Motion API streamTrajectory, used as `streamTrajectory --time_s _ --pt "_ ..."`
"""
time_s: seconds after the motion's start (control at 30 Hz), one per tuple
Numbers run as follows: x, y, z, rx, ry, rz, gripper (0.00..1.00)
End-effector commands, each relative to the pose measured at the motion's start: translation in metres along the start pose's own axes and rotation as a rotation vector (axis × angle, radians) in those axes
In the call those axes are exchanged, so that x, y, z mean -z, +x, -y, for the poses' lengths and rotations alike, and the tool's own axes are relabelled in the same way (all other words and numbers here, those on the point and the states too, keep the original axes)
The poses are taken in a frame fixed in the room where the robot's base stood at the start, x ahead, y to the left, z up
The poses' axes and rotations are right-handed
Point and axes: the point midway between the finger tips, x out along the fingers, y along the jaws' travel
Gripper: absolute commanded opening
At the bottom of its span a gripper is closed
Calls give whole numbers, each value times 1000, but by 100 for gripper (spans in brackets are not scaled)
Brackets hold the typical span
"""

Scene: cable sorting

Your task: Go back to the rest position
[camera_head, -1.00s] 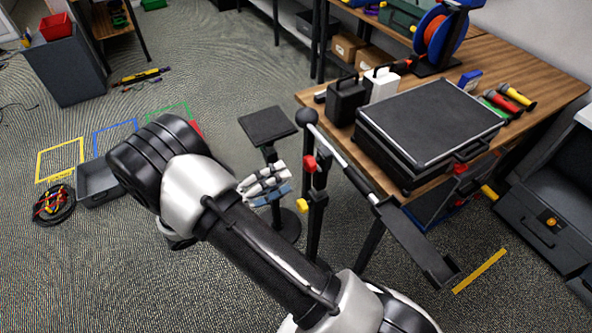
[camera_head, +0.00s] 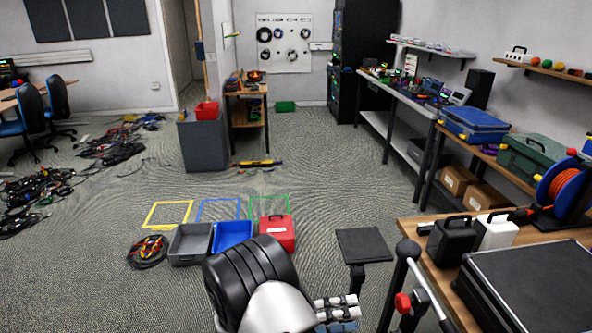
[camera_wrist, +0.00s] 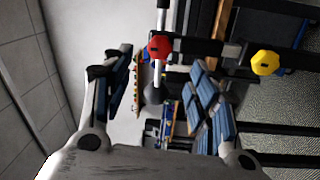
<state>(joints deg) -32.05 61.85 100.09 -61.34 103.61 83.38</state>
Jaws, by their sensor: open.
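My gripper (camera_head: 338,312) shows at the bottom of the head view, partly cut off by the lower edge, beside the dark bulk of my arm. In the wrist view my gripper (camera_wrist: 157,92) has its two blue-padded fingers spread apart, with nothing between them. A stand with a red knob (camera_wrist: 161,47) and a yellow knob (camera_wrist: 265,62) is seen beyond the fingers. In the head view the red knob (camera_head: 403,302) is to the right of my gripper.
A wooden bench (camera_head: 412,228) with cases is at the right. A small black platform (camera_head: 364,245) stands behind my gripper. A grey bin (camera_head: 190,244), a blue bin (camera_head: 232,235), a red box (camera_head: 277,233) and a cable coil (camera_head: 147,251) are on the floor. Open floor lies beyond.

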Motion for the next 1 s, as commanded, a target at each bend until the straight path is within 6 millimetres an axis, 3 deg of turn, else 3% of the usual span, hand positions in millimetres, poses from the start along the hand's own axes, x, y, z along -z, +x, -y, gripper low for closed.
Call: streamTrajectory --time_s 0.17,0.3,0.5,0.77,1.0 --pt "-12 24 -36 149 -61 148 54" --pt "-36 45 -68 360 -131 284 54" --pt "-76 58 -105 698 -179 389 54" --pt "-124 52 -140 1136 -133 351 54" --pt "-151 32 -167 1461 18 147 54"
